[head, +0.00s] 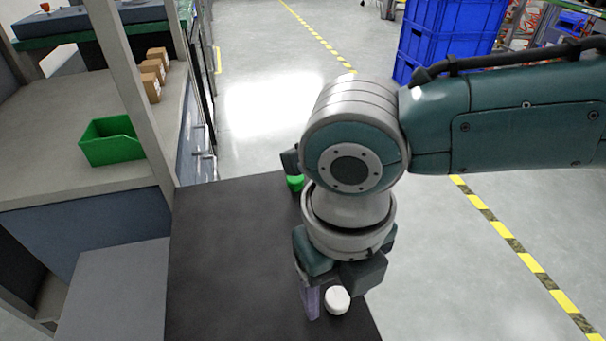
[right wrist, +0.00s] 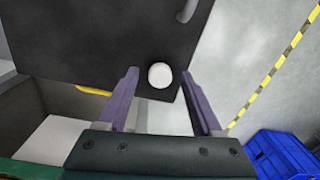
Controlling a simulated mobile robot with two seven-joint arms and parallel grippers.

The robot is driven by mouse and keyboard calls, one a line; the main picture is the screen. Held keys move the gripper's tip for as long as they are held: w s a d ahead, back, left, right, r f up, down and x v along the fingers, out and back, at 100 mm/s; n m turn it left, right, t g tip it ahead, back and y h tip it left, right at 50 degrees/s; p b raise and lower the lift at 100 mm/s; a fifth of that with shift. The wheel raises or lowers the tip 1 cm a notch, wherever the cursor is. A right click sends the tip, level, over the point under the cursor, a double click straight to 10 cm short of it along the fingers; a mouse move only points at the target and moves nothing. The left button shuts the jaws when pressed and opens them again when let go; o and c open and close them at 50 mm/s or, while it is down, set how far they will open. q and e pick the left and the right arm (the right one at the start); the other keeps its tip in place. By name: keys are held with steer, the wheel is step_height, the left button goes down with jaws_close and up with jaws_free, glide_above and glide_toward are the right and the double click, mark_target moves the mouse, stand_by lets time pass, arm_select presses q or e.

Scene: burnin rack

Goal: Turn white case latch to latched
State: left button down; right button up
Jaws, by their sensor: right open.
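A small round white knob, which I take for the white case latch (head: 337,300), sits near the front right edge of a dark flat top (head: 235,250). In the right wrist view the white case latch (right wrist: 160,76) lies between the lines of my two purple fingers, near the dark top's corner. My right gripper (right wrist: 160,82) is open and empty, with its fingers apart on either side of the latch in that view. I cannot tell the remaining gap in depth. In the head view one finger shows left of the latch. The latch's marking is too small to read. My left gripper is not in view.
A green round piece (head: 295,183) sits at the dark top's far edge, partly behind my right arm. A green bin (head: 112,141) and small brown boxes (head: 152,75) stand on a bench at left. Blue crates (head: 445,35) stand at the back. Floor to the right is clear.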

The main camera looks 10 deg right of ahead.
mark_target(334, 298)
step_height(334, 298, up, 10)
steer(key=p, duration=0.2)
steer(key=shift+a+p, duration=0.2)
steer(key=shift+p, duration=0.1)
